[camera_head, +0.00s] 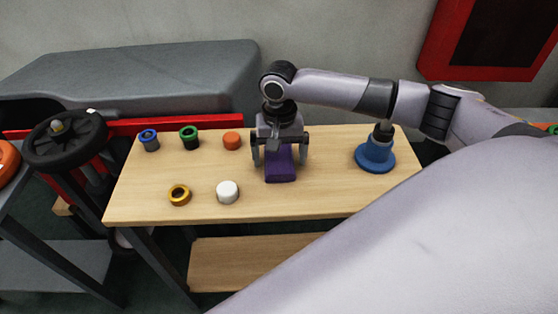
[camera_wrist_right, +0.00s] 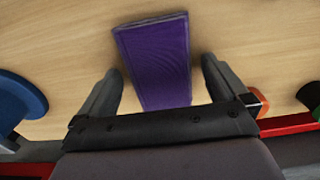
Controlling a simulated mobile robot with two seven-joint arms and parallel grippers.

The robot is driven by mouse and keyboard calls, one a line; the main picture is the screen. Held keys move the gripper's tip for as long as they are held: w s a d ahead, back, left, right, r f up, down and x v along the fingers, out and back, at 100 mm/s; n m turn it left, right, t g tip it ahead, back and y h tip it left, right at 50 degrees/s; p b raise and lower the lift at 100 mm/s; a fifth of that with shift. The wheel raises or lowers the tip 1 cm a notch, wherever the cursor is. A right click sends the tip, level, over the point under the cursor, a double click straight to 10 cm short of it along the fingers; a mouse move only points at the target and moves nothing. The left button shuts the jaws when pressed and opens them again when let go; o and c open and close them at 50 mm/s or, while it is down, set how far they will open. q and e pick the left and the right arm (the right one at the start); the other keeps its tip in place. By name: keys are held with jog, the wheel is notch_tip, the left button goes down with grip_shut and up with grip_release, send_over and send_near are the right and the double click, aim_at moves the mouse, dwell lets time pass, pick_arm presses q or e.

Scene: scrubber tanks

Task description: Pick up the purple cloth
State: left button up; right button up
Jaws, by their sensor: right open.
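The purple cloth (camera_head: 281,168) is a folded block lying on the wooden table, right of its middle. My right gripper (camera_head: 280,160) points down over it, with its two fingers apart on either side of the cloth. In the right wrist view the cloth (camera_wrist_right: 155,60) lies between the open fingers of the right gripper (camera_wrist_right: 160,85), with a gap showing on each side. The gripper body hides the cloth's end nearest the wrist. I cannot tell how high the fingertips are above the table. My left gripper is not in view.
On the wooden table (camera_head: 330,195), a blue round-based object (camera_head: 375,155) stands right of the cloth. To the left are a white piece (camera_head: 228,192), a gold ring (camera_head: 180,195), an orange piece (camera_head: 232,141), a green-topped piece (camera_head: 189,137) and a blue-topped piece (camera_head: 149,140). The front right is clear.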

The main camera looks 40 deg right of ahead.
aim_at(279, 156)
jog(key=c, duration=1.1)
jog(key=shift+o, duration=0.2)
notch_tip(279, 156, up, 20)
jog(key=p, duration=0.3)
